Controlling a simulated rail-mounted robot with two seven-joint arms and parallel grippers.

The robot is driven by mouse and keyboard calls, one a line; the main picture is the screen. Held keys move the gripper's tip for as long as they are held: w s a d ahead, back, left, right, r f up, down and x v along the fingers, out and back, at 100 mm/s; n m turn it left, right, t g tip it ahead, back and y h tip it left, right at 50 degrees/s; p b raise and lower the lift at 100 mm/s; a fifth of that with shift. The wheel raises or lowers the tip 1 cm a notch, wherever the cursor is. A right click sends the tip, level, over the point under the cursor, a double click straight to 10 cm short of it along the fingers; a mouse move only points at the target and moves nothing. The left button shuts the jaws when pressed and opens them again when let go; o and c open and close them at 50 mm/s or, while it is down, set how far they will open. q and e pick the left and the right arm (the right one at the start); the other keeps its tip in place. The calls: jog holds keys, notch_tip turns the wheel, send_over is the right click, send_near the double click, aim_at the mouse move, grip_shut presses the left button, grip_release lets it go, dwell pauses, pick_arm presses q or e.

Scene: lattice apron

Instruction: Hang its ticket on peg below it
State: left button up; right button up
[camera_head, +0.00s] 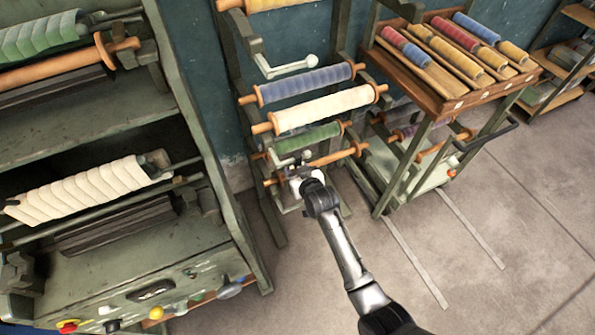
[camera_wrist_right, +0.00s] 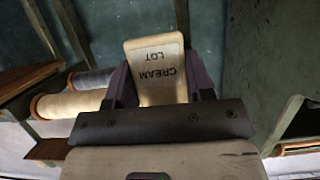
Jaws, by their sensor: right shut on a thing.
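My right gripper (camera_head: 303,176) is low at the front of the roll rack, below the green roll. In the wrist view the right gripper (camera_wrist_right: 160,88) is shut on a cream ticket (camera_wrist_right: 155,65) that reads "CREAM LOT", upside down in that picture. The cream roll (camera_head: 325,108) lies across the rack between the blue roll (camera_head: 305,84) and the green roll (camera_head: 308,138). It also shows in the wrist view (camera_wrist_right: 70,104). I cannot make out the peg below the cream roll. My left gripper is not in view.
A green machine (camera_head: 120,225) with a cream roll and a control panel stands on the left. A cart (camera_head: 440,98) with a tray of coloured rolls stands on the right. The floor (camera_head: 500,215) in front of the cart is mostly clear.

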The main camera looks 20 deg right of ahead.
jog(key=shift+f, duration=0.1)
dwell(0.3)
jog(key=o, duration=1)
jog(key=shift+s, duration=0.1)
jog(key=p+v, duration=0.4)
jog(key=v, duration=0.9)
jog(key=shift+s, duration=0.25)
